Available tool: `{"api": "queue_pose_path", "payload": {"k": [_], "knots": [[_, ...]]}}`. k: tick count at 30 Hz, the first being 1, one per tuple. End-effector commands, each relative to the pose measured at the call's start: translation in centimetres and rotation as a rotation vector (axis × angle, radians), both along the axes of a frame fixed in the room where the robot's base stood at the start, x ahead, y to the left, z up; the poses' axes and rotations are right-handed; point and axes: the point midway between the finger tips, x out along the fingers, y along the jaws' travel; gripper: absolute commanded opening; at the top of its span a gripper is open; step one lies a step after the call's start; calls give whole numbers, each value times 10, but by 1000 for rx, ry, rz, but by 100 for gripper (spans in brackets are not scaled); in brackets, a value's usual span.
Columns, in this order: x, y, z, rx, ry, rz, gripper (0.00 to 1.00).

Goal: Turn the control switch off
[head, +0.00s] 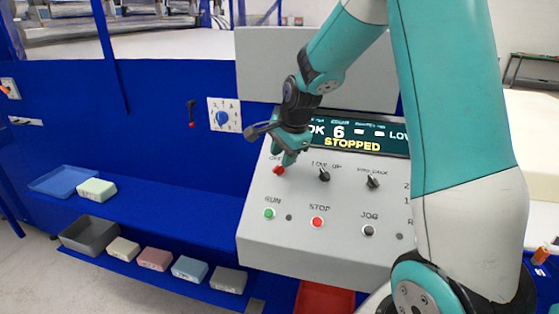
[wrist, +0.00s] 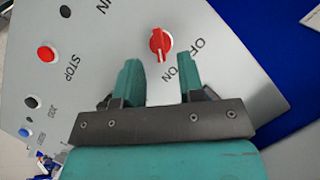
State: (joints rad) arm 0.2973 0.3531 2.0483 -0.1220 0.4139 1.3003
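The control switch is a red rotary knob (head: 279,170) at the upper left of the grey control panel (head: 262,238). In the wrist view the red knob (wrist: 160,41) sits just beyond my fingertips, with OFF and ON lettering beside it. It has a raised grip with a pale mark; which label it points to is not clear. My gripper (head: 290,157) is just above the knob in the head view. In the wrist view my gripper (wrist: 160,75) is open and empty, its two teal fingers apart and roughly lined up with the knob.
Black knobs (head: 324,175) stand right of the switch. A green RUN button (head: 269,213), a red STOP button (head: 317,222) and a black JOG button (head: 368,230) lie below. The display (head: 365,143) reads STOPPED. Foam blocks (head: 154,259) and trays lie on blue shelves at left.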

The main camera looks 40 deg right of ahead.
Motion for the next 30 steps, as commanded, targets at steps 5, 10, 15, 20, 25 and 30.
{"api": "queue_pose_path", "payload": {"k": [5, 10, 15, 20, 25, 30], "knots": [[9, 0, -25, 0, 3, 0, 36], [13, 0, -37, 0, 1, 0, 36], [13, 0, -38, -1, 0, 0, 36], [13, 0, -38, 0, 0, 0, 27], [13, 0, -38, 0, 0, 1, 5], [13, 0, -37, -4, 5, 11, 5]]}}
